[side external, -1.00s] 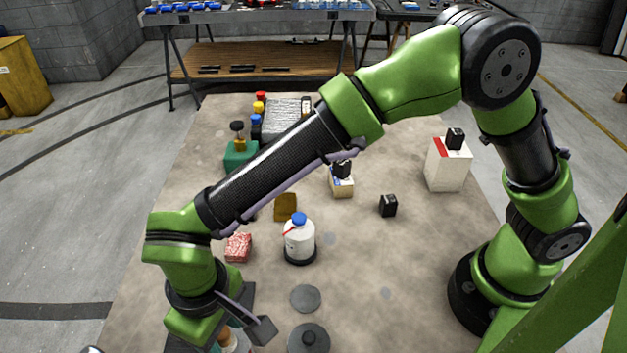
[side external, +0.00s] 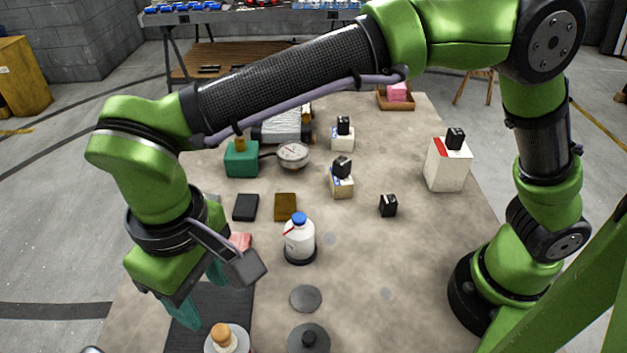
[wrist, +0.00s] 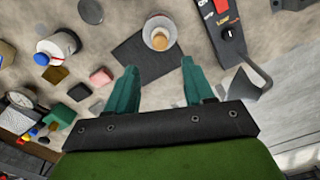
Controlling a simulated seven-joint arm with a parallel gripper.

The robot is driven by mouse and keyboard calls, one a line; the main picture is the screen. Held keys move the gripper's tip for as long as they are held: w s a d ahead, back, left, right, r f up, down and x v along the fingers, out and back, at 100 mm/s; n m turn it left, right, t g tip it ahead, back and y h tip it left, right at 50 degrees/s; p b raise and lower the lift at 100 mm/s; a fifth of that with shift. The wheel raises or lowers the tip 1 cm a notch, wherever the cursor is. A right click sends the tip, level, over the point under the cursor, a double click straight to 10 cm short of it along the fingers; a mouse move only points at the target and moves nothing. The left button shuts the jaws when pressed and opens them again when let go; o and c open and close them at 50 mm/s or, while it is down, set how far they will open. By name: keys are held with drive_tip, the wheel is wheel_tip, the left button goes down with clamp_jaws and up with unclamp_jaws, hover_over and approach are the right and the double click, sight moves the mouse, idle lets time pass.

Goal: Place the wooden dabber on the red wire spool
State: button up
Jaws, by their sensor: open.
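The wooden dabber (side external: 222,335) stands at the near edge of the table in the side view. It rests on the white round top of a spool (side external: 238,347), cut off by the frame edge. Little of the spool's side shows, so its red wire is hard to make out. In the wrist view the dabber (wrist: 159,40) stands near the middle of the pale spool top (wrist: 151,25). My gripper (side external: 204,303) is open, with teal fingers apart and nothing between them. In the wrist view my gripper (wrist: 159,66) points toward the spool, clear of the dabber.
A dark mat (side external: 224,300) lies under my gripper. A white bottle with a blue cap (side external: 299,240) stands to the right, with a grey disc (side external: 305,298) and a dark round lid (side external: 308,340) nearer. A pink block (wrist: 101,77) lies beyond the mat.

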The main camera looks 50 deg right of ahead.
drive_tip(key=w+d+r+m+t+y, duration=0.15)
drive_tip(key=d+r, duration=0.25)
drive_tip(key=d, duration=0.5)
drive_tip(key=w+d+r+m+t+y, duration=0.1)
drive_tip(key=w+d+r+m, duration=0.15)
drive_tip(key=d, duration=0.55)
drive_tip(key=s+d+m+t, duration=0.2)
drive_tip(key=s+d, duration=0.1)
drive_tip(key=d, duration=0.6)
drive_tip(key=s+d+f+m+t, duration=0.1)
drive_tip(key=s+d+m+t, duration=0.1)
drive_tip(key=d, duration=0.7)
drive_tip(key=shift+s+d+f+t, duration=0.15)
drive_tip(key=shift+s+d+t, duration=0.2)
drive_tip(key=shift+s, duration=0.45)
drive_tip(key=shift+h, duration=0.25)
